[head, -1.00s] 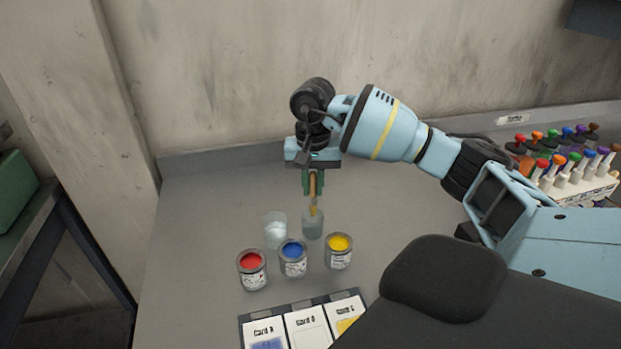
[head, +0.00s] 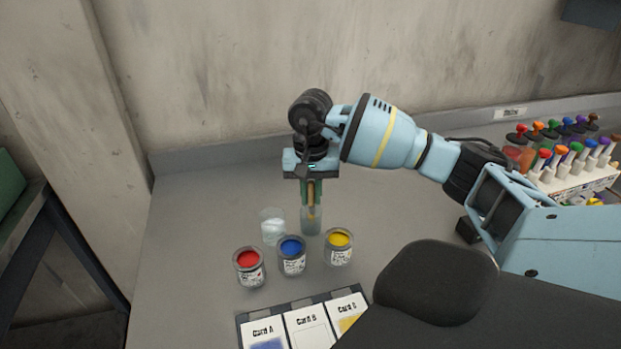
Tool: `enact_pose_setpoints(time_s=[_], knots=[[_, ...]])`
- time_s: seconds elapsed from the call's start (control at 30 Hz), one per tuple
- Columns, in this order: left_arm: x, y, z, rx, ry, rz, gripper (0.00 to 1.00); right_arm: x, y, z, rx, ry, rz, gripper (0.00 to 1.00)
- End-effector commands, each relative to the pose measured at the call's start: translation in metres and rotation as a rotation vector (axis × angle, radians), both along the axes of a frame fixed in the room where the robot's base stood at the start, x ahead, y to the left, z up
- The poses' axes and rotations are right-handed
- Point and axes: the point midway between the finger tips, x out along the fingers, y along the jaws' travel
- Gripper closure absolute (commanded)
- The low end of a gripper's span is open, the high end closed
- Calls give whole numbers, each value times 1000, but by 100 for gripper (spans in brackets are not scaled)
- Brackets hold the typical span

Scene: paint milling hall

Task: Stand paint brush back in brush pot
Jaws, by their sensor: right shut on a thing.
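My right gripper (head: 311,192) points down over the back middle of the bench and is shut on the paint brush (head: 311,205). The brush is upright, with a tan handle, and its lower part shows inside the brush pot (head: 311,221). The gripper fingers are at the pot's rim. I cannot tell whether the brush tip touches the pot's bottom. My left gripper is not in view.
A glass of clear liquid (head: 273,228) stands left of the pot. Red (head: 249,268), blue (head: 291,256) and yellow (head: 338,247) paint tins stand in front. A card tray (head: 300,303) lies nearer me. A rack with coloured-topped items (head: 585,178) is at right. The bench's left side is clear.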

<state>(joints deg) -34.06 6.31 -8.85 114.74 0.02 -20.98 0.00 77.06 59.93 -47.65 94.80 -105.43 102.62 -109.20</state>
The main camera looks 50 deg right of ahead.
Motion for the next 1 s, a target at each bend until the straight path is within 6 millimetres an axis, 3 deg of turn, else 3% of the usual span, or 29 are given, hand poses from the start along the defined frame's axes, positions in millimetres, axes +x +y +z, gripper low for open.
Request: enact_pose_setpoints(time_s=[0.07,0.1,0.27,0.63,1.0], knots=[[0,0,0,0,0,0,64,0,0,0,0,0,0,100],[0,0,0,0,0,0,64,0,0,0,0,0,0,79],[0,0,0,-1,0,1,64,0,0,0,0,0,0,58],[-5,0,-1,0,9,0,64,1,0,7,0,-1,0,58],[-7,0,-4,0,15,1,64,1,0,62,-1,-2,0,58]])
